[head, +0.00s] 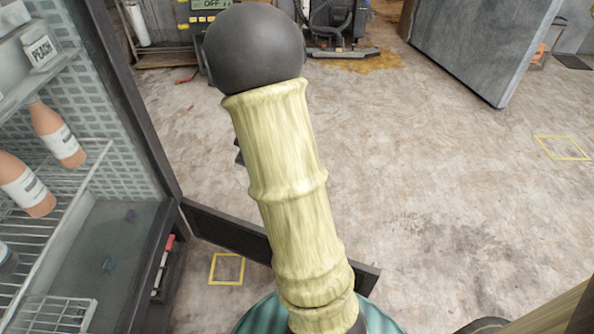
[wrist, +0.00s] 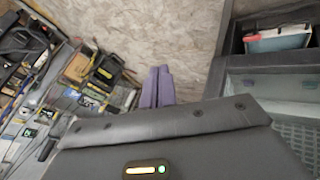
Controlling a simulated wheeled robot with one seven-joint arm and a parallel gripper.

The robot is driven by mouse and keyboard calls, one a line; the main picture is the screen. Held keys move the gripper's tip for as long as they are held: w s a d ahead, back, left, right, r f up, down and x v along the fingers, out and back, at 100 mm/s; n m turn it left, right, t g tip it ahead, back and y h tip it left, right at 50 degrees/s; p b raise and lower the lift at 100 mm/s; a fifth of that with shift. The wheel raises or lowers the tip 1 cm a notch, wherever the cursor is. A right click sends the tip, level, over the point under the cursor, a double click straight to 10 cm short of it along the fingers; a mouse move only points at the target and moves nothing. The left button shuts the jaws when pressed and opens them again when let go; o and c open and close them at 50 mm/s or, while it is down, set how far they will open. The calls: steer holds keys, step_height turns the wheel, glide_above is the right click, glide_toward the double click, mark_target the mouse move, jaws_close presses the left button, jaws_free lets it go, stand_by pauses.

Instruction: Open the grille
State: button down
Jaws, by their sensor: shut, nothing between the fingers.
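The grille appears to be the low dark panel (head: 225,228) that sticks out from the foot of the freezer cabinet in the head view. It stands swung out across the floor, and my arm covers its middle. The low compartment (head: 165,262) at the cabinet's foot shows uncovered beside it, with red and white items inside. In the wrist view the open compartment (wrist: 262,28) holds a pale box with a red top (wrist: 277,40). My gripper (wrist: 158,71) shows purple fingers side by side, shut and empty, left of the compartment. In the head view my arm hides the gripper.
Shelves with bottles (head: 58,137) and a wire basket (head: 60,312) fill the cabinet at the left. A thick grey door or panel (head: 485,45) stands at the top right. Machines (head: 335,25) stand at the back. The concrete floor right of my arm is clear.

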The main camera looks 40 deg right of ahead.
steer(key=s+a+r+m+g+y+p, duration=0.1)
steer(key=s+a+r+m+g, duration=0.1)
steer(key=s+a, duration=0.5)
steer(key=s+a+r+m+g+y+p, duration=0.1)
steer(key=s+a+r+m+g, duration=0.1)
steer(key=s+a, duration=0.6)
steer(key=s+r+m, duration=0.1)
steer(key=s+m, duration=0.1)
steer(key=s, duration=0.1)
steer(key=shift+s+a+m+g, duration=0.25)
steer(key=shift+s+m+g, duration=0.05)
steer(key=shift+s+g, duration=0.1)
steer(key=shift+w, duration=0.15)
